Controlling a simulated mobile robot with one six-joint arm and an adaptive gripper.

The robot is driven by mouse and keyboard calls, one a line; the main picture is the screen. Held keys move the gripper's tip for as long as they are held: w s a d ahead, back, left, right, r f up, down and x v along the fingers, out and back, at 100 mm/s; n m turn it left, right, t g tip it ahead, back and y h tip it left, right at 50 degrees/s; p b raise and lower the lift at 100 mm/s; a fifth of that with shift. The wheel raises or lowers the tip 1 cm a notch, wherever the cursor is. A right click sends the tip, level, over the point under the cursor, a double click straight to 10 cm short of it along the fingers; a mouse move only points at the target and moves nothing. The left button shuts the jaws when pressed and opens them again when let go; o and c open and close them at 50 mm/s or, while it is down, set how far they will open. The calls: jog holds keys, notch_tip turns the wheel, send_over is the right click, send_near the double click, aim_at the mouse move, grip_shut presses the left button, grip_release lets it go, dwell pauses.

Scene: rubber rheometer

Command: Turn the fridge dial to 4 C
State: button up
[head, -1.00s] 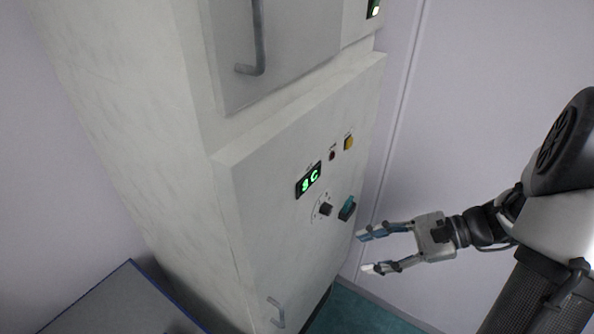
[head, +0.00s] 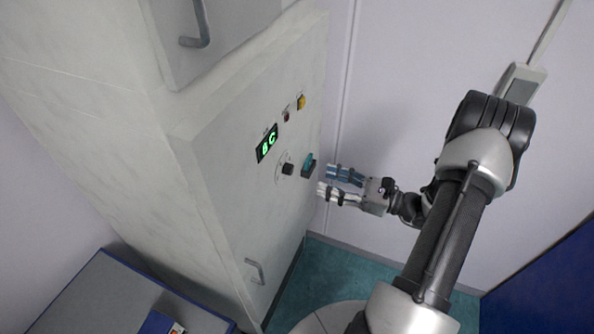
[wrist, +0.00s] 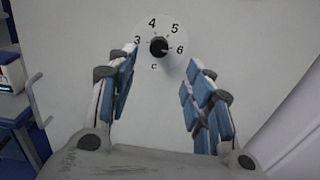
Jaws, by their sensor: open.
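The fridge dial, a small black knob (head: 288,169), sits on the white front panel under a green display (head: 267,143). The display shows one digit and a C; the digit looks like 3 or 8. In the wrist view the dial (wrist: 158,46) lies on a white disc marked 3, 4, 5, 6 and C. I cannot tell clearly where its pointer aims. My gripper (head: 325,180) is open and empty, to the right of the dial in the head view. In the wrist view my gripper (wrist: 163,66) points at the panel, fingers on either side below the dial, apart from it.
A teal switch (head: 308,163) sits just right of the dial, close to my fingertips. A yellow button (head: 301,102) and a dark red one (head: 286,117) are above. A door handle (head: 255,271) is lower down. A grey bench (head: 100,300) stands at lower left.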

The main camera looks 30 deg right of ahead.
aim_at(292, 170)
jog(key=x, duration=1)
jog(key=shift+s, duration=0.1)
jog(key=c, duration=1)
jog(key=shift+c, duration=0.2)
